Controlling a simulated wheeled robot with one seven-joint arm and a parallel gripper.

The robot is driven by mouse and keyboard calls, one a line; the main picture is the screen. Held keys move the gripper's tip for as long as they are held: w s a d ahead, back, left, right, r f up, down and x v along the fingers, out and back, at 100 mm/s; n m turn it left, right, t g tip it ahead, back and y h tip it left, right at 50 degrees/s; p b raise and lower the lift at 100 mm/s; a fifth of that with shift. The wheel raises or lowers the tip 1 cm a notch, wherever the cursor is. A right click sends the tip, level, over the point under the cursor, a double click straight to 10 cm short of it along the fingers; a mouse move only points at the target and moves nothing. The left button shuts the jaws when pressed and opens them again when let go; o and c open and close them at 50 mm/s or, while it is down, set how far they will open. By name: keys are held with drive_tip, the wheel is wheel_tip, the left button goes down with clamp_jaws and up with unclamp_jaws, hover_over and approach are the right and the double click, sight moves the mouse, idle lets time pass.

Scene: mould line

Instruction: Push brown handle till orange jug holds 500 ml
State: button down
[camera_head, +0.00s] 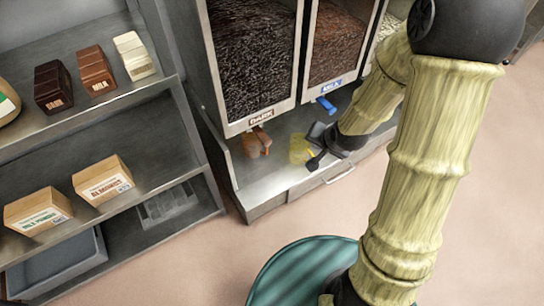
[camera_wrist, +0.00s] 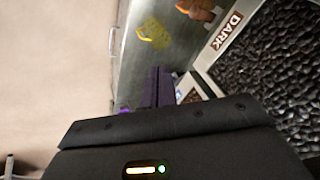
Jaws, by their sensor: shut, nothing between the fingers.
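An orange-brown shape (camera_head: 250,147) sits under the DARK bin at the left of the dispenser tray. It looks like the orange jug, also at the top of the wrist view (camera_wrist: 203,10). The brown handle (camera_head: 264,138) overlaps it below the DARK label, so I cannot separate the two clearly. Any fill level in the jug is unreadable. My gripper (camera_head: 315,161) is shut and empty, low over the tray, to the right of the orange jug and apart from it. In the wrist view its dark fingers (camera_wrist: 157,85) are close together.
A yellow jug (camera_head: 300,149) stands on the tray (camera_head: 262,184) between the orange jug and my gripper. A blue handle (camera_head: 326,105) hangs under the MILK bin. A shelf unit (camera_head: 120,110) with several boxes and bars stands at left. The floor in front is clear.

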drive_tip(key=w+a+f+m+t+y+b, duration=0.1)
drive_tip(key=a+f+m+b, duration=0.1)
drive_tip(key=f, duration=0.3)
drive_tip(key=w+a+f+m+t+y+b, duration=0.1)
drive_tip(key=w+a+f+m+b, duration=0.1)
drive_tip(key=f+b, duration=0.2)
drive_tip(key=w+a+f+m+t+y+b, duration=0.1)
drive_tip(key=w+a+f+m+y+b, duration=0.1)
drive_tip(key=f, duration=0.5)
drive_tip(key=shift+w+a+f+m+b, duration=0.35)
drive_tip(key=shift+a+b, duration=0.25)
drive_tip(key=shift+b, duration=0.45)
drive_tip(key=shift+s, duration=0.15)
drive_tip(key=shift+f, duration=0.1)
drive_tip(key=b, duration=0.6)
approach(268, 144)
drive_tip(key=x, duration=0.5)
drive_tip(key=shift+f, duration=0.55)
drive_tip(key=shift+w+a+b, duration=0.3)
drive_tip(key=shift+w, duration=0.15)
drive_tip(key=shift+r, duration=0.1)
